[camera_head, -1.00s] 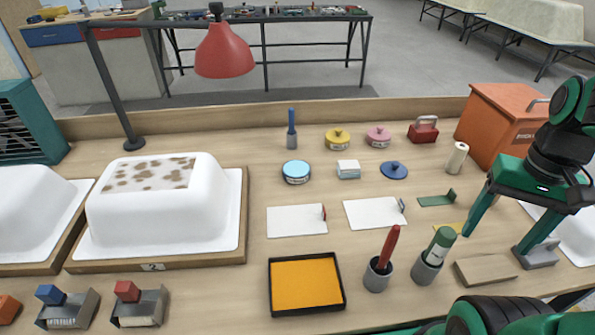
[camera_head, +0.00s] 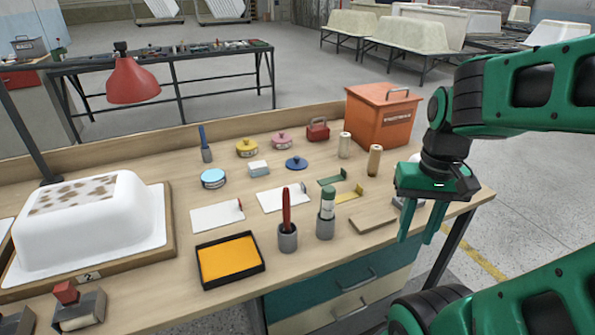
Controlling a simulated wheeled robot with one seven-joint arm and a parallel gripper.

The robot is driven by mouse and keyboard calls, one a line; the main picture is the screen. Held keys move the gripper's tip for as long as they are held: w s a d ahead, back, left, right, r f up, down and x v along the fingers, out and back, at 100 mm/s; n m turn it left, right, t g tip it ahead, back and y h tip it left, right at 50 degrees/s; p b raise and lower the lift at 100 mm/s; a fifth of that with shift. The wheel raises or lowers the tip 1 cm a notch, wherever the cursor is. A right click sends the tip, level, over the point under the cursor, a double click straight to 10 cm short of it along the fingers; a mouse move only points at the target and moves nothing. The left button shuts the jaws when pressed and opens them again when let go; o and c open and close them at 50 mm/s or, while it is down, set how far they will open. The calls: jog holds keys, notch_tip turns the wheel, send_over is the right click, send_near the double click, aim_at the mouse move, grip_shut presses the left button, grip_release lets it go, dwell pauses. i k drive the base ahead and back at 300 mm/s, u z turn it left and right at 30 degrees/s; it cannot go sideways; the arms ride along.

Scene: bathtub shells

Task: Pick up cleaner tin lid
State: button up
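A dark blue round lid with a small knob (camera_head: 296,163) lies on the wooden workbench (camera_head: 360,207), near its middle; it looks like the cleaner tin lid. Nearby stand a light blue round tin (camera_head: 213,179), a yellow round tin (camera_head: 247,148) and a pink round tin (camera_head: 281,141); their labels are too small to read. My gripper (camera_head: 419,228) is at the bench's right end, well right of the blue lid. It points down with its fingers apart and nothing visible between them.
An orange box (camera_head: 382,116) and a red metal case (camera_head: 318,129) stand at the back. A black-rimmed orange tray (camera_head: 230,259) lies at the front.

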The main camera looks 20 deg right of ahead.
aim_at(296, 162)
jog(key=k, duration=1)
jog(key=z, duration=0.6)
jog(key=i, duration=1.65)
jog(key=u, duration=0.6)
